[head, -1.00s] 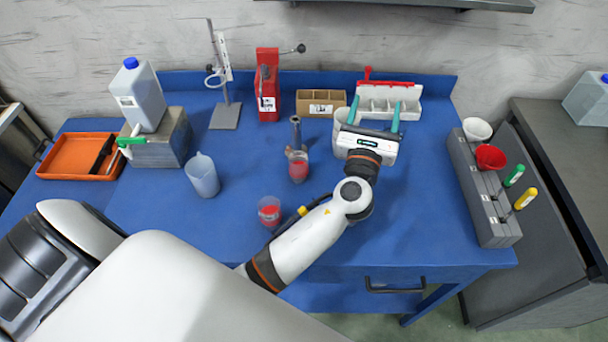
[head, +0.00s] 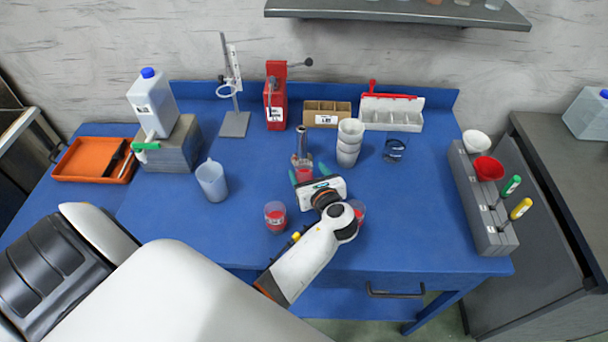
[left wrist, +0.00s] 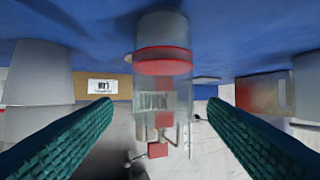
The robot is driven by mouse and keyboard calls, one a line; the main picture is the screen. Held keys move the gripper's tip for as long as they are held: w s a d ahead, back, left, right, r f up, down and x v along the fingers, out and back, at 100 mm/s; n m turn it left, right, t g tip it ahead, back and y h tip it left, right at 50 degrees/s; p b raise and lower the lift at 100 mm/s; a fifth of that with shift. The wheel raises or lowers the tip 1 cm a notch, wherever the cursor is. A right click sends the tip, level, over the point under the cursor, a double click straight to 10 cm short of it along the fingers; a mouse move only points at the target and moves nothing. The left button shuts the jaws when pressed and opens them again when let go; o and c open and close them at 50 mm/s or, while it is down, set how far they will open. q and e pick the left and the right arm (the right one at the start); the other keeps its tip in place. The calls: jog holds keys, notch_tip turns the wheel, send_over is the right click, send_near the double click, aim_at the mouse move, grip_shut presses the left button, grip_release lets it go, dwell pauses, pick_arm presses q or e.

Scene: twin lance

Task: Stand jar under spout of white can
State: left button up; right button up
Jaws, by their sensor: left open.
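The white can (head: 152,103), with a blue cap, stands on a grey block at the left of the table. Its spout with a green handle (head: 146,146) sticks out low at the front. A clear jar with red contents (head: 304,172) stands mid-table. My left gripper (head: 308,174) is open, its teal fingers on either side of this jar in the picture. In the left wrist view the jar (left wrist: 162,68) shows between the fingers, with gaps on both sides. Similar red-filled jars stand nearer the front (head: 275,217) and partly behind my arm (head: 358,210). My right gripper is not in view.
A translucent beaker (head: 212,181) stands between the can and the jars. Stacked white cups (head: 349,143) and a dark glass (head: 395,151) are right of the gripper. A metal post (head: 301,140) rises just behind the jar. An orange tray (head: 92,160) lies far left.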

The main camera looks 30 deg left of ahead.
aim_at(301, 164)
pick_arm(q)
jog(key=p+x, duration=0.1)
jog(key=x, duration=0.4)
jog(key=shift+a, duration=0.15)
jog(key=shift+s, duration=0.1)
jog(key=c, duration=1.1)
jog(key=shift+r, duration=0.1)
